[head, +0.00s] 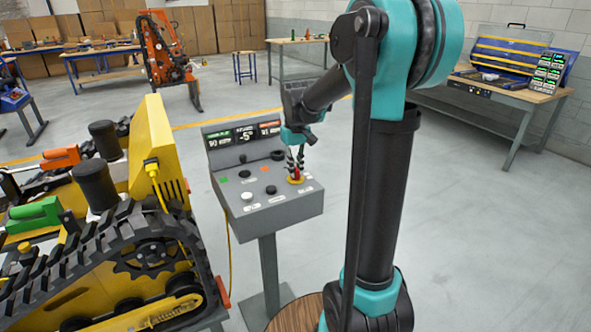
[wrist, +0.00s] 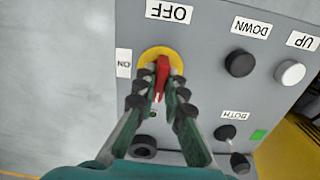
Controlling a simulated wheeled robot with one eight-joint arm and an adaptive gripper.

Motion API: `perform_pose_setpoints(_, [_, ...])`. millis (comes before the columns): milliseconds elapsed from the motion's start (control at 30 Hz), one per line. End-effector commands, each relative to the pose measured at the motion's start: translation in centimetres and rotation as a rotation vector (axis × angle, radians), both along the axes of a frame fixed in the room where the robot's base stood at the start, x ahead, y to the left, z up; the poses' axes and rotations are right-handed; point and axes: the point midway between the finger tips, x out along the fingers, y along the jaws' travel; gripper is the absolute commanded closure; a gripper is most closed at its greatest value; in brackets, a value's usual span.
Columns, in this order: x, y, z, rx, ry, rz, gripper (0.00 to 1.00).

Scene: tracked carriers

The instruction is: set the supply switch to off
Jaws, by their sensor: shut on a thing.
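The supply switch has a red handle (wrist: 162,72) on a round yellow plate (wrist: 175,58), set in a grey control panel. In the wrist view an OFF label (wrist: 168,11) lies above it and an ON label (wrist: 124,63) to its left, with the lettering turned over. The handle's long axis runs nearly up and down there, roughly in line with OFF. My gripper (wrist: 160,88) has a dark-padded finger on each side of the handle and is shut on it. In the head view my gripper (head: 296,163) reaches down to the yellow plate (head: 295,181) at the panel's right.
The console (head: 265,217) carries other knobs and buttons, including a black DOWN button (wrist: 239,63) and a white UP button (wrist: 290,72). A small BOTH lever (wrist: 225,132) sits near my fingers. A yellow tracked carrier (head: 150,145) stands close to its left. Floor to the right is clear.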

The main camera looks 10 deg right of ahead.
Motion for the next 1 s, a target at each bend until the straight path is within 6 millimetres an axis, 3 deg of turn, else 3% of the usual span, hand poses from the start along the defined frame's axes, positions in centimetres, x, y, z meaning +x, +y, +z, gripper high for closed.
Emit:
perform_pose_setpoints(700, [0.07, 0.00, 0.04, 0.000, -0.001, 0.072, 1.00])
perform_pose_setpoints(733, [0.07, 0.00, 0.04, 0.000, -0.001, 0.071, 0.86])
perform_pose_setpoints(867, [0.05, 0.00, 0.03, 0.000, -0.001, 0.071, 0.70])
perform_pose_setpoints(1000, [0.03, 0.00, 0.02, 0.000, -0.001, 0.071, 0.69])
